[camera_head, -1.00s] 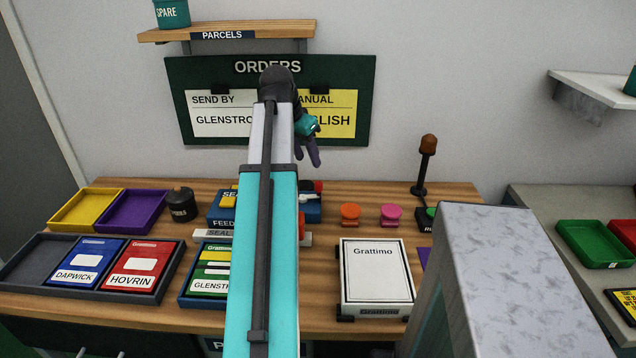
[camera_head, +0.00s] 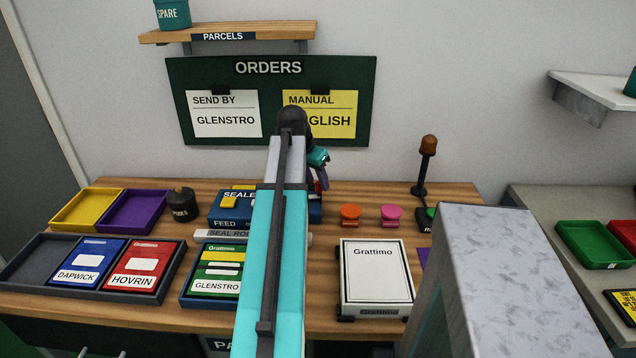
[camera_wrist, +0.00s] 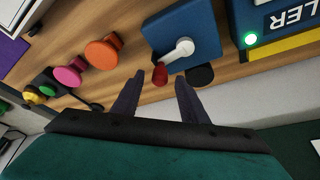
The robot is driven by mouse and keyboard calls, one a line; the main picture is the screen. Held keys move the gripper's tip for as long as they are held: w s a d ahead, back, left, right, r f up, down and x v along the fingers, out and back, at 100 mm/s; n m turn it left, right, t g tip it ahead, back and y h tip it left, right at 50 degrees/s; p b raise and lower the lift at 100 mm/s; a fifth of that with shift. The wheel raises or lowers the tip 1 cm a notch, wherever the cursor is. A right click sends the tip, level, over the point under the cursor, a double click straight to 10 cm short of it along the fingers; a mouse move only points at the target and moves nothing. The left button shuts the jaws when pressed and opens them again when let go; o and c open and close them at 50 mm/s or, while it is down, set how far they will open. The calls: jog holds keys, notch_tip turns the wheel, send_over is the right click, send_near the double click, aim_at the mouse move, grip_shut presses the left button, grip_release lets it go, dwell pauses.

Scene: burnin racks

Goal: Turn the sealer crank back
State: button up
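The blue sealer (camera_head: 230,208) stands at the back of the wooden bench, its right part hidden behind my arm in the head view. In the wrist view its blue side block (camera_wrist: 183,28) carries the crank (camera_wrist: 178,50), a pale lever ending in a red knob (camera_wrist: 160,76). My gripper (camera_wrist: 160,80) is open and empty, its two dark fingers pointing at the crank. The red knob appears between the fingertips; I cannot tell whether they touch it. In the head view my gripper (camera_head: 321,180) is low over the sealer's right end, and the crank is hidden.
An orange button (camera_head: 350,212) and a pink button (camera_head: 389,213) stand right of the sealer. A seal roll (camera_head: 232,234) lies in front. A dark lamp post (camera_head: 424,168) stands at the back right. A green light (camera_wrist: 251,38) glows on the sealer.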

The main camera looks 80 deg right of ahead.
jog(key=shift+x, duration=0.95)
grip_shut()
